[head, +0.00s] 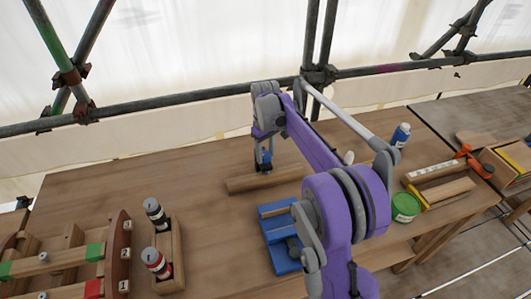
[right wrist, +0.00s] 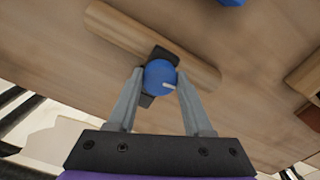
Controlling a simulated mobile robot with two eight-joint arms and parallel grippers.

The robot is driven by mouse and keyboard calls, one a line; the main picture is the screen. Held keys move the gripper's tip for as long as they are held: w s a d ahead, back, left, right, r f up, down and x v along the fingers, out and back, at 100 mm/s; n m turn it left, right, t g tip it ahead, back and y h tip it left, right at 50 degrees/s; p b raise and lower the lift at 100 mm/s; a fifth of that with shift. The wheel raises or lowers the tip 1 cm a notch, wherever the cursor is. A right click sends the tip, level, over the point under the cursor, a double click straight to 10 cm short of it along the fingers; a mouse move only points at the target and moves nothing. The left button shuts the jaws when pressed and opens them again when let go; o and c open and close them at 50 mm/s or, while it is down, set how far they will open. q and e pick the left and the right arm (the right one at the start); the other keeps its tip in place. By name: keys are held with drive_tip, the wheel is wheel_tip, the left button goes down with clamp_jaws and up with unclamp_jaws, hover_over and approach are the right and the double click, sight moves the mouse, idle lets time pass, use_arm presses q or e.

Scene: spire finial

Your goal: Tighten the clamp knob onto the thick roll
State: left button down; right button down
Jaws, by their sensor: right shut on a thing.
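A wooden roll (head: 240,185) lies on the workbench near the back middle. It also shows in the right wrist view (right wrist: 115,32), running diagonally. A dark clamp (right wrist: 147,100) sits across the roll, with a round blue knob (right wrist: 158,76) on top that bears a white mark. My right gripper (head: 264,152) reaches down over the roll from above. In the right wrist view its two grey fingers (right wrist: 159,80) are shut on the knob from both sides. The clamp's contact with the roll is partly hidden under the knob. My left gripper is not in view.
A blue tray (head: 278,228) stands in front of the roll. Two bottles in a wooden holder (head: 178,250) and a wooden rack (head: 65,262) are at left. The back-left bench is clear.

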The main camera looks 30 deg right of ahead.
drive_tip(key=m, duration=1.5)
drive_tip(key=shift+m, duration=0.3)
drive_tip(key=m, duration=0.3)
drive_tip(key=shift+m, duration=0.3)
drive_tip(key=m, duration=0.4)
drive_tip(key=shift+m, duration=0.3)
drive_tip(key=m, duration=0.3)
drive_tip(key=shift+m, duration=2.1)
